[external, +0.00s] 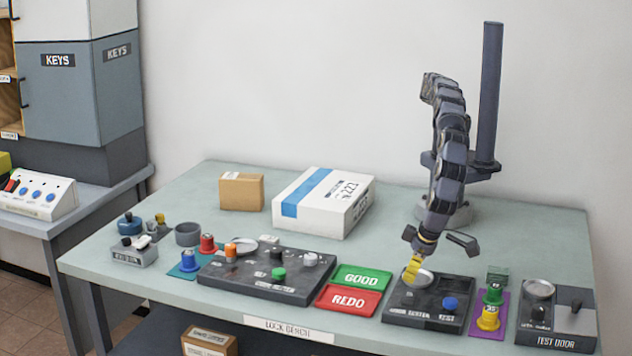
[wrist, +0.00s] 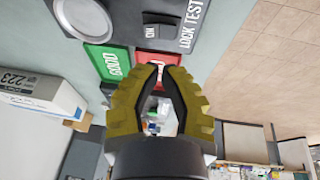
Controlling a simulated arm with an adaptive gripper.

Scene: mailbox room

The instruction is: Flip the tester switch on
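The lock tester (external: 430,305) is a dark panel at the right front of the bench, with a round metal plate, a blue knob and a small switch. In the wrist view, the dark rocker switch (wrist: 163,32) with an ON label is at the top, beside the words LOCK TEST. My gripper (external: 411,278) has yellow fingers and points down above the tester's left part. In the wrist view, the tips of my gripper (wrist: 162,67) come together below the switch in the picture, with no object seen between them. I cannot tell whether they touch the panel.
The green GOOD pad (external: 361,278) and red REDO pad (external: 348,301) lie left of the tester. Green and yellow cylinders on a purple mat (external: 476,323) and the test door box (external: 556,325) stand to its right. A white box (external: 323,201) stands behind.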

